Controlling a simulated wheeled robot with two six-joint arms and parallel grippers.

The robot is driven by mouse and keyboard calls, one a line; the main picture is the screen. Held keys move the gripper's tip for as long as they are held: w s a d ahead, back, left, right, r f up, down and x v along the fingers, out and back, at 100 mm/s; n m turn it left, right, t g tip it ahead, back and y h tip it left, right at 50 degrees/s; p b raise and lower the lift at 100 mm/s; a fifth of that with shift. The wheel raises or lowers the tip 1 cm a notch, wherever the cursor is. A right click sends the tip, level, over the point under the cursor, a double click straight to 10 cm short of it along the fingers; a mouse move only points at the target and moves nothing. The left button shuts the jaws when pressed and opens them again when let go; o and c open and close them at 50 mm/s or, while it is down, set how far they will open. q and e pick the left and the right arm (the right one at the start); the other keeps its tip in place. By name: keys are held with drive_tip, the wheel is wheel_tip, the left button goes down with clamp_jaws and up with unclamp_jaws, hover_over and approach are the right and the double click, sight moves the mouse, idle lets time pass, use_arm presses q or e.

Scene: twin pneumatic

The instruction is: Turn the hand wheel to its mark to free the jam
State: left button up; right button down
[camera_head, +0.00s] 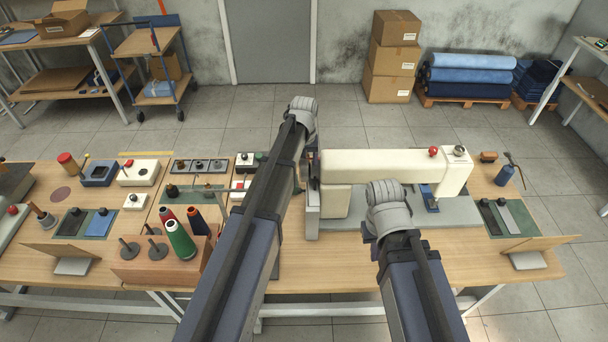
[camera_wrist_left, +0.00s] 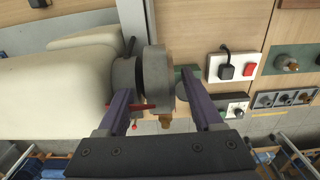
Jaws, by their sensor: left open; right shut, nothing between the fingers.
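The hand wheel (camera_wrist_left: 157,75) is a grey disc on the end of the cream sewing machine (camera_head: 390,167). In the left wrist view, the fingers of my left gripper (camera_wrist_left: 157,88) are open, one on each side of the wheel; I cannot tell whether they touch it. A red pointer (camera_wrist_left: 140,107) and a brass knob (camera_wrist_left: 165,121) show close to the wheel. In the head view my left arm covers most of the wheel end. My right gripper (camera_head: 388,207) is shut and empty in front of the machine; its wrist largely hides its fingertips.
Thread cones (camera_head: 180,240) stand in a wooden rack left of my left arm. Switch boxes (camera_head: 138,173) lie further left. A blue oil can (camera_head: 505,175) and a green mat (camera_head: 505,218) are at the right. Cardboard boxes (camera_head: 392,57) are stacked by the wall.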

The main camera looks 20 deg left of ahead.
use_arm(q)
drive_tip(key=shift+f, duration=0.2)
clamp_jaws()
idle(0.5)
